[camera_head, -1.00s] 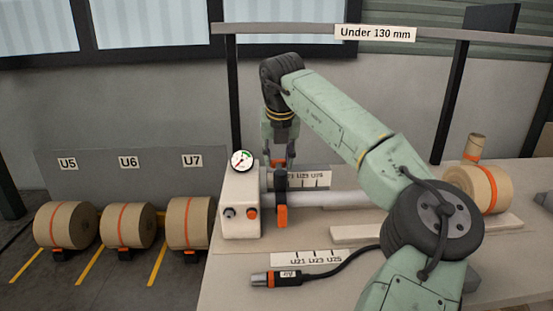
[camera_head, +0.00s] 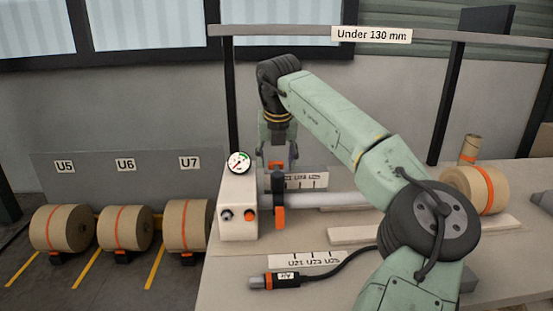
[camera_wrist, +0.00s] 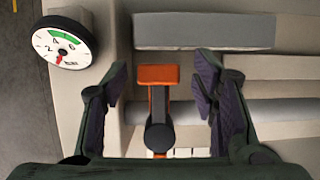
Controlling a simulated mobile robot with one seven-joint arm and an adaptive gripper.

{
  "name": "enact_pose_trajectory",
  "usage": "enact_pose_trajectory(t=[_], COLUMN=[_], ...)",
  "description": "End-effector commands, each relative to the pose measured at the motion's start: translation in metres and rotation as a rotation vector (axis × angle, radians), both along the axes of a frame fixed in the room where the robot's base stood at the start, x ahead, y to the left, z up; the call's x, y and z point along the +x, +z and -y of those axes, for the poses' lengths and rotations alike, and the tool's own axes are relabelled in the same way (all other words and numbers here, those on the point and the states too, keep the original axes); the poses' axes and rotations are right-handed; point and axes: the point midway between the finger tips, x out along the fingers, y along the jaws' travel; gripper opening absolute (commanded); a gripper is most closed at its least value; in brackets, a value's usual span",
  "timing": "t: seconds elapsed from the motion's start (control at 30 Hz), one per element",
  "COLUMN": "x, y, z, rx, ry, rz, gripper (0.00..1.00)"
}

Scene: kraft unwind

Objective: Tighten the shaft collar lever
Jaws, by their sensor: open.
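A dark shaft collar (camera_head: 279,192) sits on the pale horizontal shaft (camera_head: 335,199), close to the white box. An orange piece hangs at the collar's lower front. The lever (camera_wrist: 158,76) has an orange end and a dark arm and shows in the middle of the wrist view. Its orange end also shows above the collar in the head view (camera_head: 277,165). My gripper (camera_head: 276,158) is open over the collar, pointing down. In the wrist view its two fingers (camera_wrist: 161,85) stand left and right of the lever, with gaps on both sides.
The white box (camera_head: 238,205) with a gauge (camera_wrist: 65,46) and two knobs stands just left of the collar. A cable with a connector (camera_head: 262,281) lies at the table's front. A kraft roll (camera_head: 474,189) is at the right. More rolls sit on the left.

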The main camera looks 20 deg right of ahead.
Motion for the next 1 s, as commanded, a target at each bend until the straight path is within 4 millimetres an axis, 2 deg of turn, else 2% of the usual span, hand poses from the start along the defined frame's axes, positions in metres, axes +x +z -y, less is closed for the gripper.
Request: enact_pose_trajectory(t=[0.23, 0.7, 0.83, 1.0], x=[-0.003, -0.036, -0.041, -0.044], y=[0.010, 0.093, 0.106, 0.111], z=[-0.001, -0.012, -0.013, -0.014], rx=[-0.001, -0.001, -0.001, 0.000], ry=[0.001, -0.001, 0.000, 0.000], rz=[0.003, 0.002, 0.001, 0.000], gripper=[0.53, 0.53, 0.53, 0.53])
